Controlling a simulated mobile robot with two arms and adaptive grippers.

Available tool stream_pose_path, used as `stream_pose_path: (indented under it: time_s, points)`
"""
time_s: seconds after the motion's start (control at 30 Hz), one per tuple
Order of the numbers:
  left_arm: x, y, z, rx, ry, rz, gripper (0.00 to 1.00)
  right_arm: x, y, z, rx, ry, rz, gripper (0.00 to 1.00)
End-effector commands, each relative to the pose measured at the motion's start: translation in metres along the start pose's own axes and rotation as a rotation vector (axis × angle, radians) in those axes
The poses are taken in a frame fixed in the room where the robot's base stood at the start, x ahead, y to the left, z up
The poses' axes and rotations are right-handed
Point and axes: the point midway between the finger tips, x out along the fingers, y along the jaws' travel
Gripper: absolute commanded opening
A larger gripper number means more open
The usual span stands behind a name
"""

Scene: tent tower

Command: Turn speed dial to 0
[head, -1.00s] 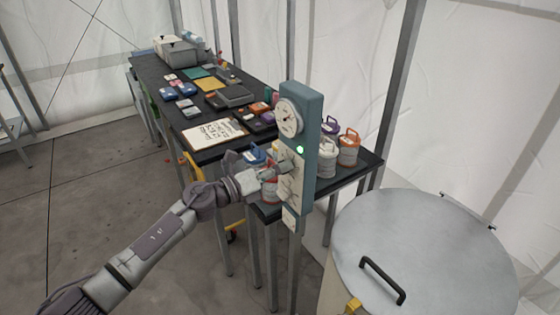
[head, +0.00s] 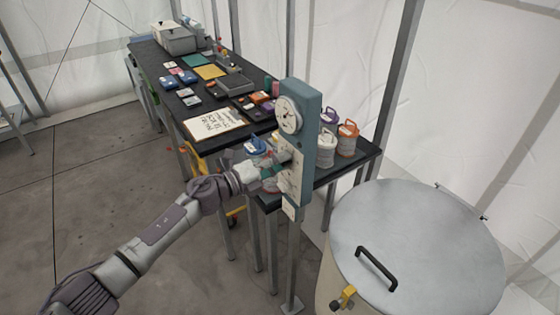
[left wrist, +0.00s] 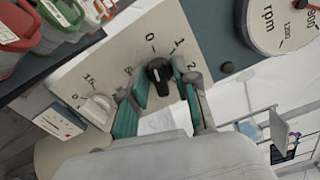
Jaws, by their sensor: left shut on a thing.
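The speed dial is a black knob (left wrist: 158,72) on a cream plate (left wrist: 125,55) with the marks 0, 1 and 2 around it. My left gripper (left wrist: 162,92) has its teal-padded fingers on either side of the knob and is shut on it. I cannot tell exactly which mark the knob points at, but the 0 lies just above it in the left wrist view. In the head view my left gripper (head: 276,168) reaches the lower front of the upright blue-grey panel (head: 308,148). My right gripper is not in view.
A white knob (left wrist: 97,108) sits beside the dial, and an rpm gauge (left wrist: 283,22) is above right. Handled jars (head: 347,140) stand behind the panel on the black table (head: 255,128). A large lidded drum (head: 415,240) is at right.

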Motion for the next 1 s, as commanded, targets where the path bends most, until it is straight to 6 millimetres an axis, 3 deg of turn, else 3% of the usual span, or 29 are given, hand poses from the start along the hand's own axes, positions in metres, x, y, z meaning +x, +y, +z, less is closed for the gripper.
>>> stream_pose_path:
  time_s: [0.33,0.37,0.4,0.77,1.0]
  points:
    - [0.000,0.001,0.000,-0.006,-0.001,0.000,0.00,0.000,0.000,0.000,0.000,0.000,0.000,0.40]
    - [0.000,0.001,0.000,-0.006,-0.001,0.000,0.35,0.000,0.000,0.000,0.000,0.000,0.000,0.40]
    - [0.000,0.001,0.000,-0.006,-0.001,0.000,0.38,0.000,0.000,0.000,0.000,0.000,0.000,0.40]
    - [-0.005,0.001,0.000,-0.003,-0.001,0.001,0.38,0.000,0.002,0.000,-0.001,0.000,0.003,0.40]
    - [-0.048,0.002,0.000,-0.003,-0.002,0.004,0.38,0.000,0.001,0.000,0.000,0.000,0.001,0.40]
